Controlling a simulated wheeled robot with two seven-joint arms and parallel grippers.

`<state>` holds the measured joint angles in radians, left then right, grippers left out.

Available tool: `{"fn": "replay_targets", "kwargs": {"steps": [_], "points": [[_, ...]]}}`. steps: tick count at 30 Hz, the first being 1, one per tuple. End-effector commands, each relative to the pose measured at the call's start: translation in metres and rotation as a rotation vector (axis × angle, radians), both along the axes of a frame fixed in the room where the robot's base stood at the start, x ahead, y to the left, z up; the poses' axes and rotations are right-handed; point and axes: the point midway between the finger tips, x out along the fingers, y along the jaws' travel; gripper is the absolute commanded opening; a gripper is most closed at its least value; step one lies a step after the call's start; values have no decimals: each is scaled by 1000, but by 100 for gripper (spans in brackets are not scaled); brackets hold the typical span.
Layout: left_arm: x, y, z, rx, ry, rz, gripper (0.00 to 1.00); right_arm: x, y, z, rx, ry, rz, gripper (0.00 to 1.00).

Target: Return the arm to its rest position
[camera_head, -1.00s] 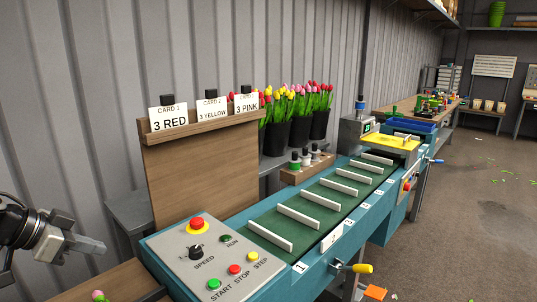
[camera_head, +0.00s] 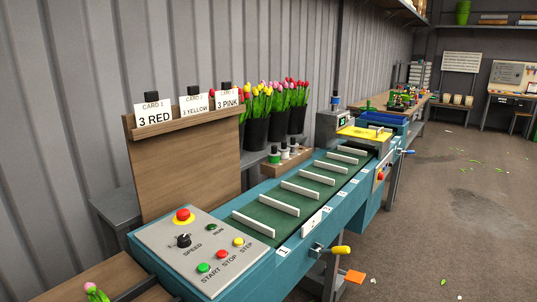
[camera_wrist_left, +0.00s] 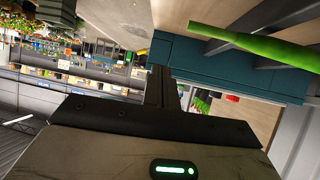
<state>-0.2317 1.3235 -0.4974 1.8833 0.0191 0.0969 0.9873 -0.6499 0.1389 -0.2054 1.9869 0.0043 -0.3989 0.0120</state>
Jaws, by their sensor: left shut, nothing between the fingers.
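My left gripper (camera_wrist_left: 163,86) shows in the left wrist view, with its dark fingers together and nothing between them. The left arm does not show in the head view. In the wrist view a green stem (camera_wrist_left: 255,45) lies across the upper right, over or near the wooden surface; I cannot tell whether the gripper is apart from it by much. My right gripper is in neither view.
The teal conveyor (camera_head: 262,262) with its control panel (camera_head: 200,245) runs away to the right. A card board (camera_head: 190,165) stands behind it. A pink tulip (camera_head: 95,292) lies at the lower left. Black buckets (camera_head: 256,133) hold tulips. The floor at right is mostly clear.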

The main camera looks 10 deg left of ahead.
Motion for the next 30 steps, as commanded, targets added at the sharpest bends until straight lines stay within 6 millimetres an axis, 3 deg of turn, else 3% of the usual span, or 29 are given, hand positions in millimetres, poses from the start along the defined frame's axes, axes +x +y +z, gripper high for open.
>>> {"fn": "replay_targets", "kwargs": {"steps": [1, 3, 12, 21, 30], "points": [[-8, -24, -17, -35, -11, 19, 0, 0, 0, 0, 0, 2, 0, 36], [-17, -49, -33, -47, -31, 49, 0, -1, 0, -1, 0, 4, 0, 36], [-64, -130, -84, -25, 2, 244, 0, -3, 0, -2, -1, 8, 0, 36], [-98, -161, -106, 34, 113, 350, 0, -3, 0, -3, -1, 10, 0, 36], [-101, -163, -108, 43, 123, 352, 0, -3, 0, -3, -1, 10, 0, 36]]}}
